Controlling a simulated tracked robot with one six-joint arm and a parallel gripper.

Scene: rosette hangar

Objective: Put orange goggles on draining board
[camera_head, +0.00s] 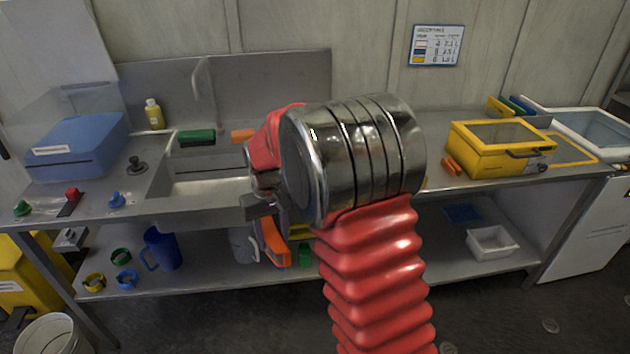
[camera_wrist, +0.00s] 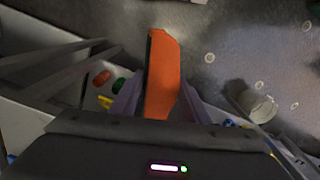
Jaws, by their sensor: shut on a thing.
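My gripper (camera_head: 263,208) points down in front of the steel bench, left of my big silver wrist joint. It is shut on an orange thing, which I take for the orange goggles (camera_head: 276,246). In the wrist view the goggles (camera_wrist: 163,70) stand out edge-on between the two fingers of my gripper (camera_wrist: 160,104). In the head view they hang at about the height between bench top and lower shelf. A steel sink (camera_head: 205,172) is set in the bench behind and left of the gripper. I cannot tell which part is the draining board; my arm hides the bench right of the sink.
A blue box (camera_head: 75,146) stands on the bench at left and a yellow case (camera_head: 500,150) at right. A yellow bottle (camera_head: 154,114) stands behind the sink. The lower shelf holds a blue mug (camera_head: 160,248) and a white tray (camera_head: 492,242). A bin (camera_head: 48,335) stands on the floor.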

